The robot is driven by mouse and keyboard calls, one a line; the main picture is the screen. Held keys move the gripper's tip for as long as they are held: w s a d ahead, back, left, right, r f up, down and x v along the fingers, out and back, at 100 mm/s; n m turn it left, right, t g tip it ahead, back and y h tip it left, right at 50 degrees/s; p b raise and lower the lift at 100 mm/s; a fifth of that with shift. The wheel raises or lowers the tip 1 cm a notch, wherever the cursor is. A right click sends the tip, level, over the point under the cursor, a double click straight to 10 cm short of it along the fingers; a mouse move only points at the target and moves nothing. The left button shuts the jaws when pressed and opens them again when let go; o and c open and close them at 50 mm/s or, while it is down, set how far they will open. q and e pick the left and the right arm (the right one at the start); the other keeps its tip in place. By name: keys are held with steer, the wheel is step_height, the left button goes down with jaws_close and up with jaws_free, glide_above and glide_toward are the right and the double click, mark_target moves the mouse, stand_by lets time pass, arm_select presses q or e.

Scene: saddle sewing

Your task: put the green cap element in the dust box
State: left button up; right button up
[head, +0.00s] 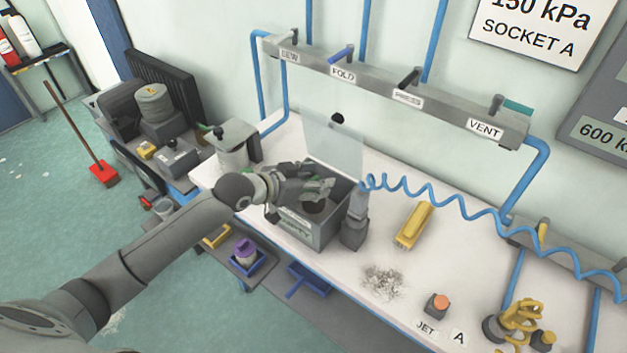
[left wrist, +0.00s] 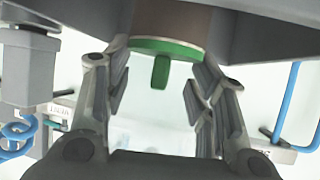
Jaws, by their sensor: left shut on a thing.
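The dust box (head: 338,222) is a grey bin with a label on its front and a raised clear lid (head: 333,150). It stands on the white bench. My left gripper (head: 322,188) is over its open top, pointing right. In the head view the fingers mostly hide the cap. A dark round shape shows just below the fingers; I cannot tell what it is. My right gripper is out of view.
A grey post (head: 355,230) with a coiled blue hose (head: 430,188) stands right of the box. A yellow tool (head: 414,226), a pile of shreds (head: 382,281) and an orange button (head: 440,301) lie farther right.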

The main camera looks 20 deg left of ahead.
arm_select(q)
steer(key=shift+f, duration=0.6)
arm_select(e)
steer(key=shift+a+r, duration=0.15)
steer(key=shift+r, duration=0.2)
arm_select(q)
steer(key=shift+f, duration=0.1)
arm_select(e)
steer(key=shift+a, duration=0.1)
arm_select(q)
steer(key=shift+f, duration=0.55)
steer(key=o, duration=1.3)
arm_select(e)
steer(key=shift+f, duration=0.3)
arm_select(q)
steer(key=shift+r, duration=0.15)
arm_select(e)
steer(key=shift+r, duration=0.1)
